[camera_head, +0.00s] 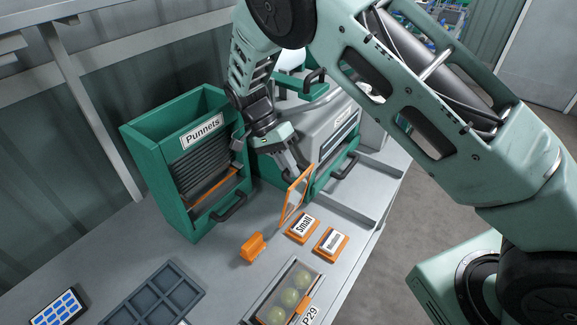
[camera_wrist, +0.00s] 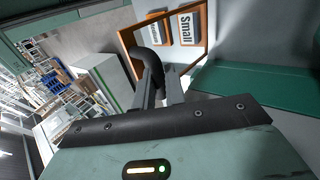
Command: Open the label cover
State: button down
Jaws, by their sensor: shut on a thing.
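The label cover (camera_head: 286,206) is an orange frame with a see-through pane. It stands raised at a steep tilt beside two orange-edged label blocks. In the wrist view the cover's orange frame (camera_wrist: 129,45) surrounds the view of both blocks. My gripper (camera_head: 297,165) is at the cover's upper part. In the wrist view its fingers are shut on a dark curved handle (camera_wrist: 146,58) at the cover. The exact contact is partly hidden by the fingers.
A green "Punnets" dispenser (camera_head: 150,136) stands left. A grey and green machine (camera_head: 338,125) stands close behind my gripper. An orange holder (camera_head: 253,247), a grey compartment tray (camera_head: 137,308) and a tray of green tomatoes (camera_head: 311,264) lie in front. Bench is clear between them.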

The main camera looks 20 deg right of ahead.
jog(key=shift+s+a+f, duration=0.1)
jog(key=shift+s+f, duration=0.05)
jog(key=shift+f, duration=0.25)
jog(key=c, duration=1.5)
grip_release()
jog(key=shift+o, duration=0.2)
jog(key=shift+r, duration=0.15)
jog(key=shift+w, duration=0.2)
jog(key=b+v, duration=0.2)
jog(key=v, duration=0.5)
jog(key=shift+r, duration=0.2)
